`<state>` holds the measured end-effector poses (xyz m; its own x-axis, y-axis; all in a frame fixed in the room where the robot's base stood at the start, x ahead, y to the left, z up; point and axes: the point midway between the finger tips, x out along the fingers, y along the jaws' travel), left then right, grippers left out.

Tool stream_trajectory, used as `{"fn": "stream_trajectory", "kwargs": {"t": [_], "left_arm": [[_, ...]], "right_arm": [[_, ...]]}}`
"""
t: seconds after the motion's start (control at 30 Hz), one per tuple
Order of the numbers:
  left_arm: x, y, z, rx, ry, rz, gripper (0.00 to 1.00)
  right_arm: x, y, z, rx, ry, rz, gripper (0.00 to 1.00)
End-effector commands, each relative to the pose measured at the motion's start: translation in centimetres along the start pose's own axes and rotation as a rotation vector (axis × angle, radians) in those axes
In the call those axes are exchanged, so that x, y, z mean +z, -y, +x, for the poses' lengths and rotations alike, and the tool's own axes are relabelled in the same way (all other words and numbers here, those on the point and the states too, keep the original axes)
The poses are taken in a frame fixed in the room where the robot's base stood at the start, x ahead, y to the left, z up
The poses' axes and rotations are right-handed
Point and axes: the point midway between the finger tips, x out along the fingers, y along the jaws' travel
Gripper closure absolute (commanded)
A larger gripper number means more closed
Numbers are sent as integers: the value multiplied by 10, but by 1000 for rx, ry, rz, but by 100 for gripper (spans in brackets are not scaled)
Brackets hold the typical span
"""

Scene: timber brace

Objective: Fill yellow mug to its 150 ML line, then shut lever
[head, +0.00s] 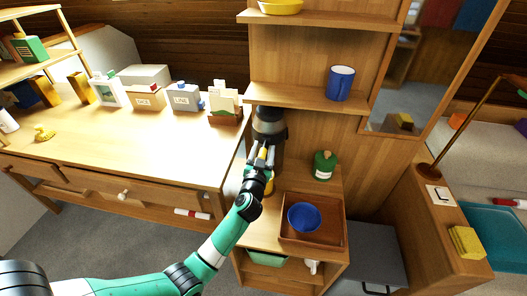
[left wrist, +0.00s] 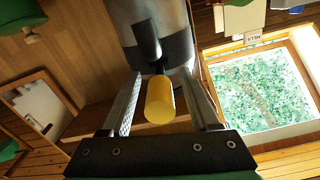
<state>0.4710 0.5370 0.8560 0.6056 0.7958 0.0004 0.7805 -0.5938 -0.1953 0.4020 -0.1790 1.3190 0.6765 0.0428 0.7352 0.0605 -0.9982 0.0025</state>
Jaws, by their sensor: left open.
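A grey and black dispenser (head: 270,124) stands on the wooden cabinet below the shelves. Its lever has a dark stem and a yellow grip (left wrist: 160,100), clear in the left wrist view. My left gripper (head: 263,155) is open in front of the dispenser, with one finger on each side of the yellow grip. In the left wrist view the fingers (left wrist: 160,108) stand apart from the grip. A yellow patch (head: 268,187) shows beside my wrist, below the dispenser. My arm covers most of it, so I cannot tell whether it is the yellow mug. No 150 ML line is visible.
A blue mug (head: 340,84) stands on the shelf, with a yellow dish (head: 281,6) above. A blue bowl (head: 304,217) sits in a brown tray (head: 331,236), near a green jar (head: 324,165). The bench (head: 150,150) at left is mostly clear in front.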

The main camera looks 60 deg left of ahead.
Motion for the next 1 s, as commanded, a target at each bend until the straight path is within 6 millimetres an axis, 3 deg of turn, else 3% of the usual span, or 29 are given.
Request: {"fn": "stream_trajectory", "kwargs": {"t": [0.17,0.5,0.53,1.0], "left_arm": [[0,0,0,0,0,0,38],[0,0,0,0,0,0,97],[0,0,0,0,0,0,100],[0,0,0,0,0,0,100]], "right_arm": [[0,0,0,0,0,0,50],[0,0,0,0,0,0,50],[0,0,0,0,0,0,50],[0,0,0,0,0,0,50]]}}
